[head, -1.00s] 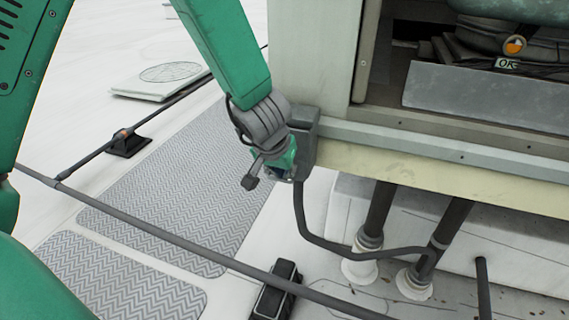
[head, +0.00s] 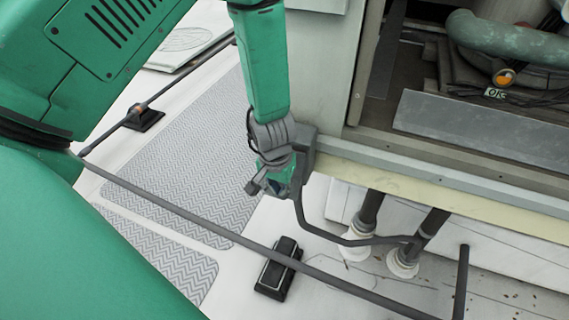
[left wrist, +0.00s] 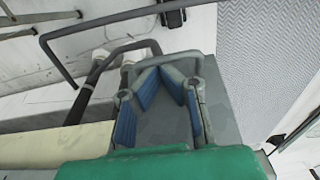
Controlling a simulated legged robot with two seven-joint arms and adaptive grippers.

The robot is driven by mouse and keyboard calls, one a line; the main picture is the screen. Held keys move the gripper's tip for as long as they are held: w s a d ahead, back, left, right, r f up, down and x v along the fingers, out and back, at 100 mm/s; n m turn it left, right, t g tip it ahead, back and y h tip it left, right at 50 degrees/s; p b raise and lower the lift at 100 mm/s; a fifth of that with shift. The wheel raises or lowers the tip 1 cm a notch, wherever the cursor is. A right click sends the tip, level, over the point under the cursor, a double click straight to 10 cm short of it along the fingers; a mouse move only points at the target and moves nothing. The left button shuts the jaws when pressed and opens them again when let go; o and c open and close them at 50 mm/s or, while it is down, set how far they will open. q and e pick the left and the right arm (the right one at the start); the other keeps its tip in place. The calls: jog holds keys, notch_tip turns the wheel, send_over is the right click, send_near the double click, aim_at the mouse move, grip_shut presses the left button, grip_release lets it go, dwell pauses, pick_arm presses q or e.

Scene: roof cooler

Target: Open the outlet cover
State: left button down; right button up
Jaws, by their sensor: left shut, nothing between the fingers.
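The outlet is a grey box (head: 306,148) on the corner of the cooler, with a grey conduit running from its underside. My left wrist and gripper (head: 270,180) are in front of it and hide much of its front in the head view. In the left wrist view, the left gripper's (left wrist: 161,70) blue-padded fingers converge at their tips, with nothing held. A grey box surface (left wrist: 222,105) shows beside and behind the fingers. I cannot tell whether the fingers touch the cover or whether it is raised. My right gripper is not in view.
The cooler's open bay (head: 480,140) is at the upper right. A conduit (head: 310,222) bends below the box toward pipes on white bases. A long grey pipe (head: 200,219) on black supports crosses the roof. Grey textured walkway mats (head: 195,160) lie to the left.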

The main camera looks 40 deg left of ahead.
pick_arm(q)
jog(key=s+r+g+h+p, duration=0.2)
jog(key=s+r+g+p, duration=0.1)
jog(key=r+g+p, duration=0.6)
jog(key=shift+s+d+r+p, duration=0.15)
jog(key=shift+d+r+p, duration=0.2)
jog(key=shift+r+p, duration=1.7)
jog(key=shift+r, duration=0.15)
dwell(0.4)
dwell(0.3)
